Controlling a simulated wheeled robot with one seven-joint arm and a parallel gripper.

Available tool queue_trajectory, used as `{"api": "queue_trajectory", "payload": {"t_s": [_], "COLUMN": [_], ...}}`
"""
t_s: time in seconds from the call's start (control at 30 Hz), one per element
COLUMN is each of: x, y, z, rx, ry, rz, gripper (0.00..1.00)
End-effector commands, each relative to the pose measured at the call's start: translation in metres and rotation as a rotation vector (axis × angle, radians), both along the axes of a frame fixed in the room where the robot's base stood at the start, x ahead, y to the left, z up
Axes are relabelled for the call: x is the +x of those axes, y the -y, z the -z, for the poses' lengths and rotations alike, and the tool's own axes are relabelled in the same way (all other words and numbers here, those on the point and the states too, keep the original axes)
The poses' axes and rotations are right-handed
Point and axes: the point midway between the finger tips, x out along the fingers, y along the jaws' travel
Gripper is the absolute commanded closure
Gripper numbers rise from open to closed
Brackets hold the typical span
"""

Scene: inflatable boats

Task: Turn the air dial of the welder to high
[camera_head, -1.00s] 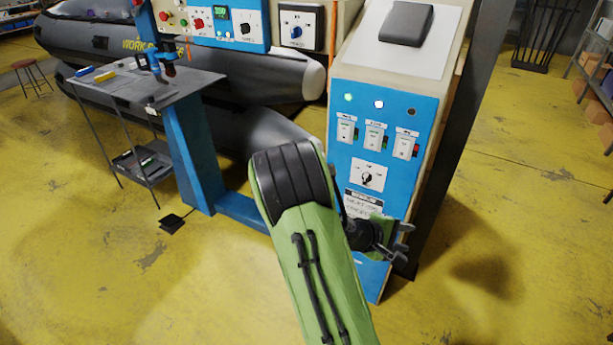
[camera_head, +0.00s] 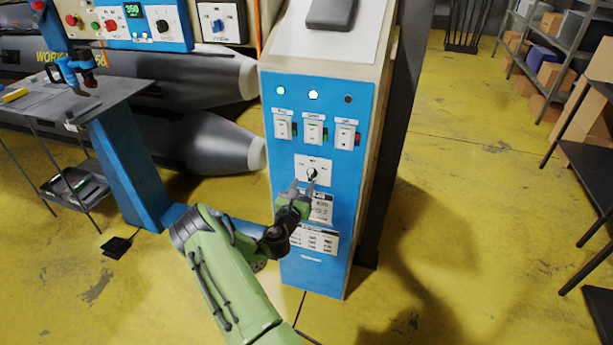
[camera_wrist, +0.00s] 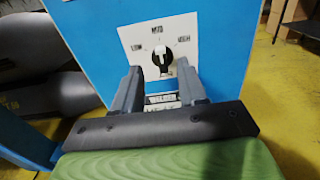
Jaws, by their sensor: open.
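A small black dial (camera_head: 312,173) sits on a white plate on the blue front of the welder cabinet (camera_head: 290,245). In the wrist view the dial (camera_wrist: 162,56) shows a pale mark, roughly upright, and labels at left, top and right that are too blurred to read surely. My gripper (camera_head: 303,186) is just in front of and slightly below the dial in the head view. In the wrist view my gripper (camera_wrist: 160,78) is open, its two fingers apart on either side below the dial, with nothing between them. I cannot tell whether either finger touches it.
Three switches (camera_head: 314,131) and indicator lights are above the dial. A control panel (camera_head: 163,25) with more knobs is at upper left. A metal table (camera_head: 110,92) stands left, a shelf with boxes (camera_head: 548,75) right.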

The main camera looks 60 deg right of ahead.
Motion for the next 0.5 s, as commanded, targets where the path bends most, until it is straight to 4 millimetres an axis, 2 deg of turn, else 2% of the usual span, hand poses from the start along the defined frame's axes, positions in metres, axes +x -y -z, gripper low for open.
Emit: {"api": "queue_trajectory", "payload": {"t_s": [0.1, 0.2, 0.33, 0.5], "x": [0.004, 0.006, 0.009, 0.010], "y": [0.028, 0.046, 0.057, 0.059], "z": [-0.002, -0.001, -0.001, 0.000], "rx": [-0.004, -0.002, -0.001, 0.000], "ry": [0.008, 0.005, 0.001, -0.002], "rz": [0.001, 0.001, 0.001, 0.000], "gripper": [0.58, 0.58, 0.58, 0.58]}}
